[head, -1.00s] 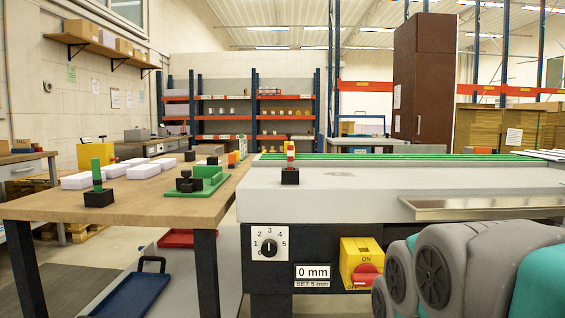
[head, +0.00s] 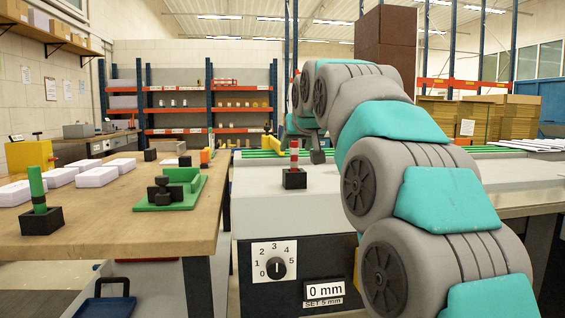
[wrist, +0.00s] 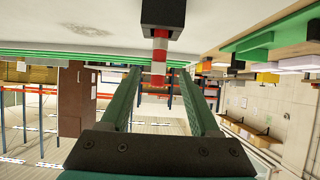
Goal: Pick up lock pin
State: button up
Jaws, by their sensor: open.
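A red-and-white striped pin (head: 294,155), likely the lock pin, stands upright in a black block (head: 294,179) on the grey machine top's left edge. In the wrist view the picture is upside down; the pin (wrist: 159,50) hangs from its block (wrist: 162,16) there. My gripper (wrist: 160,74) is open, its two green fingers on either side of the pin's free end in the picture. I cannot tell whether that end is between the fingers or beyond them. No contact shows. In the head view my arm mostly hides the gripper.
A green pin (head: 37,186) stands in another black block on the wooden table (head: 110,232) at left. A green fixture (head: 172,190) with black knobs and several white stacks lie there too. Green rails (head: 262,153) run along the machine's back. A dial (head: 275,264) is on its front.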

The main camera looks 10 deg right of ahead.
aim_at(292, 156)
jog(key=shift+w, duration=0.35)
jog(key=shift+p+x, duration=0.3)
jog(key=shift+x, duration=3.3)
jog(key=shift+s+d+f, duration=0.1)
jog(key=shift+s+f, duration=0.05)
jog(key=shift+c, duration=0.2)
grip_shut()
